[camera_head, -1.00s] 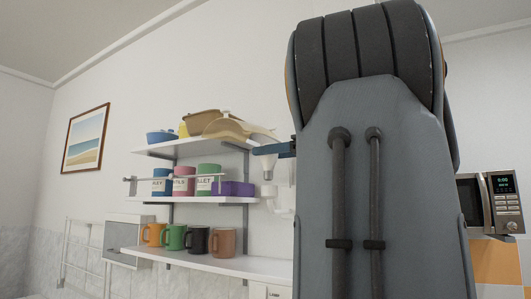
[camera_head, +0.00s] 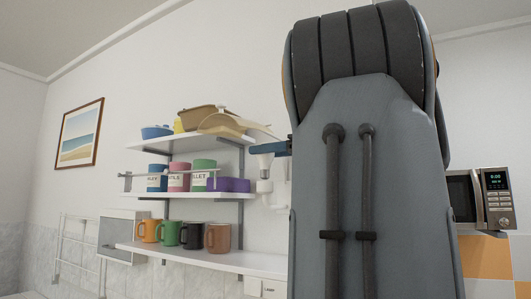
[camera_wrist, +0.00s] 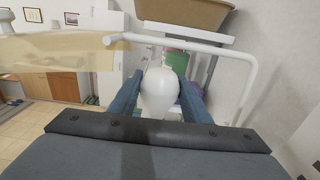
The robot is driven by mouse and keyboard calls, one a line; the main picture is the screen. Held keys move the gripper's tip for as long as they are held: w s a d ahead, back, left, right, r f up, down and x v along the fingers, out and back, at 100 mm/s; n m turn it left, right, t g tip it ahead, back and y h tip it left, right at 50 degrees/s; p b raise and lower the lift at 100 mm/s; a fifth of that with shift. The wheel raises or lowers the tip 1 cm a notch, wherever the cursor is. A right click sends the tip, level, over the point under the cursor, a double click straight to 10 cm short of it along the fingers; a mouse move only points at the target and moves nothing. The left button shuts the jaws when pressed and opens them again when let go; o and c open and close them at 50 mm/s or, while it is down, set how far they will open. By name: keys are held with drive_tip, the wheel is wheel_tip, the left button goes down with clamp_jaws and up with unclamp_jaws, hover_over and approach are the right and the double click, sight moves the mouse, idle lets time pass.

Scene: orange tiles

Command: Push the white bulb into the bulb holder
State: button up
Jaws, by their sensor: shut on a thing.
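My gripper (camera_head: 268,148) has blue fingers and shows at the left edge of my arm in the head view. It is shut on the white bulb, which points down below the fingers (camera_head: 265,162). In the wrist view the bulb (camera_wrist: 160,93) is large and lies between the two blue fingers. A small white fitting that looks like the bulb holder (camera_head: 264,187) is just below the bulb in the head view. I cannot tell whether the bulb touches it. In the wrist view the bulb hides what lies behind it.
Wall shelves (camera_head: 200,257) with several mugs, labelled canisters and bowls stand left of the gripper. A white rail (camera_wrist: 190,40) and a brown bin (camera_wrist: 185,12) are close in the wrist view. A microwave (camera_head: 481,199) stands right of my arm.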

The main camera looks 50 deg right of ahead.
drive_tip(key=shift+f+b, duration=0.5)
drive_tip(key=shift+f, duration=0.95)
idle(0.4)
drive_tip(key=o, duration=1.1)
drive_tip(key=b+v, duration=0.3)
drive_tip(key=v, duration=0.5)
drive_tip(key=shift+r, duration=0.1)
